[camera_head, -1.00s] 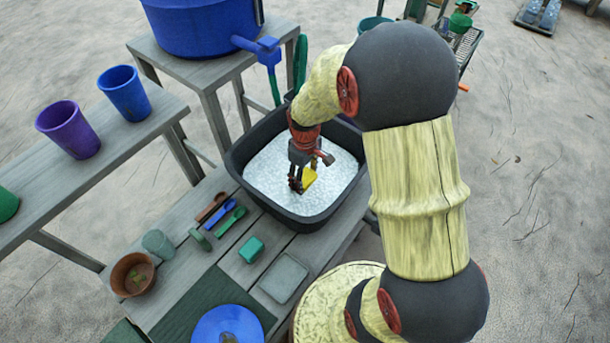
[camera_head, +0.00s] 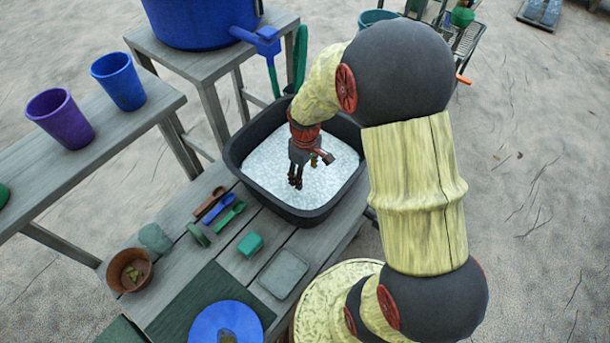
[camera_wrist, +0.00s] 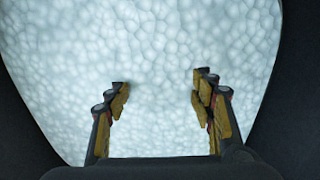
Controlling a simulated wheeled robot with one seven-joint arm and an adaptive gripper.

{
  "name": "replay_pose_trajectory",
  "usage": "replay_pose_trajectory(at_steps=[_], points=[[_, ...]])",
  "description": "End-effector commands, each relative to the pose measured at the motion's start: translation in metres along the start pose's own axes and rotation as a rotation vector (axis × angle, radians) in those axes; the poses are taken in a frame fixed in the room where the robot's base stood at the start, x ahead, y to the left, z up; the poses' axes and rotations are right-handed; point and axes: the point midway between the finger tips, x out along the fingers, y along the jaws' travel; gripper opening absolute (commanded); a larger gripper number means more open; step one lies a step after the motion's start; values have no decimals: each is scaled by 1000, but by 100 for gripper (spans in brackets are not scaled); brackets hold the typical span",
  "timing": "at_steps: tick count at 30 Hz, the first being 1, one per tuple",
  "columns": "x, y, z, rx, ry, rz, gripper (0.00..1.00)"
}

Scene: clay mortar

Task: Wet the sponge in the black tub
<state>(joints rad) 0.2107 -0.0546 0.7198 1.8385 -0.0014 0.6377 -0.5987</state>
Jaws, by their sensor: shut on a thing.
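The black tub (camera_head: 300,216) stands at the far end of the low wooden bench in the head view and holds white bubbly foam (camera_head: 268,172). My gripper (camera_head: 296,186) points down into the middle of the tub, with its fingertips at the foam. In the wrist view my gripper's fingers (camera_wrist: 160,84) stand apart with their ends sunk into the foam. It is shut on the sponge, which the foam now hides; only foam shows between the fingers.
A blue basin with a tap (camera_head: 268,40) stands on a table behind the tub. Purple (camera_head: 60,118) and blue (camera_head: 119,82) cups stand on the left table. Spoons (camera_head: 215,206), a green block (camera_head: 250,244), a grey square (camera_head: 283,273) and a brown pot (camera_head: 129,270) lie nearer on the bench.

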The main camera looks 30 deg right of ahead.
Motion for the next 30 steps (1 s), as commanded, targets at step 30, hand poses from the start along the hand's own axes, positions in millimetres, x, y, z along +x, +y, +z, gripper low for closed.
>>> replay_pose_trajectory(at_steps=[30], points=[[-76,0,0,0,0,0,33]])
